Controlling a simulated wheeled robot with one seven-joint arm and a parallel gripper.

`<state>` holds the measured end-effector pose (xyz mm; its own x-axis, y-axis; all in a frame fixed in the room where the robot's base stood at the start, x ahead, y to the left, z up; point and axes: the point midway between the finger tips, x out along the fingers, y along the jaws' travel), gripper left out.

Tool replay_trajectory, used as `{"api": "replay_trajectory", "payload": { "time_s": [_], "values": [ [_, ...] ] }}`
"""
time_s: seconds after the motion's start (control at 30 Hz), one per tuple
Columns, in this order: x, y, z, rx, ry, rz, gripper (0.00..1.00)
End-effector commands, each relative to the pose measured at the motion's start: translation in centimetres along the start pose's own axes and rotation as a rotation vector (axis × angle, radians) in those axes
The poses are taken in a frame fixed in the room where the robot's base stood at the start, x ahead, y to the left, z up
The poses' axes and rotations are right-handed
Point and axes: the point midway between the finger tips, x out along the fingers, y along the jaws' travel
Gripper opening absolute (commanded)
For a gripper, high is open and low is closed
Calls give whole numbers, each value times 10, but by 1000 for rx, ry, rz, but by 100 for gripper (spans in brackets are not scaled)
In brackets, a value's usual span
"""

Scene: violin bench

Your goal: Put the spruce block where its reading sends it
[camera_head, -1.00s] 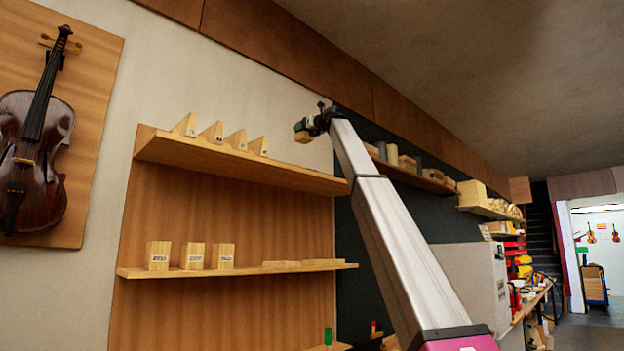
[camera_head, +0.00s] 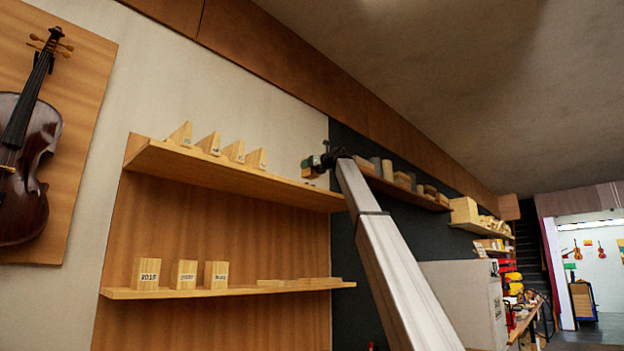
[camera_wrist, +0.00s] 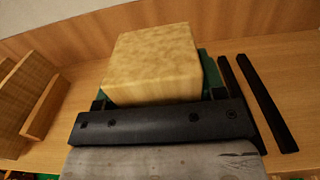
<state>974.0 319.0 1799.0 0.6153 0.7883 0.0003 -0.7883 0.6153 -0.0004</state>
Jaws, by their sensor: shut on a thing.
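A pale wooden block, the spruce block (camera_wrist: 152,62), is held in my gripper (camera_head: 311,167), whose jaws are shut on it. In the wrist view the block's plain top and near face show; no reading can be made out on them. Green parts of the jaws show at its sides. In the head view the held block (camera_head: 308,173) is small, by the right end of the upper shelf (camera_head: 240,185). In the wrist view a wooden shelf surface (camera_wrist: 215,65) lies below and around it. I cannot tell whether the block touches it.
Several labelled wedges (camera_head: 208,143) stand on the upper shelf; two pieces (camera_wrist: 35,100) show left in the wrist view. Dark strips (camera_wrist: 262,100) lie right. The lower shelf (camera_head: 200,292) holds three labelled blocks (camera_head: 184,274) and thin flat pieces (camera_head: 290,282). A violin (camera_head: 28,150) hangs left.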

Motion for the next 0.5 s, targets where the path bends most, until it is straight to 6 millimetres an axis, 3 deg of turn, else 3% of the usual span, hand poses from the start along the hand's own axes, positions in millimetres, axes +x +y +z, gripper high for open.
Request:
{"api": "replay_trajectory", "payload": {
  "time_s": [0.27,0.5],
  "values": [
    [-1,-11,-14,1,0,0,37],
    [-2,-10,-45,1,-1,0,37]
  ]
}}
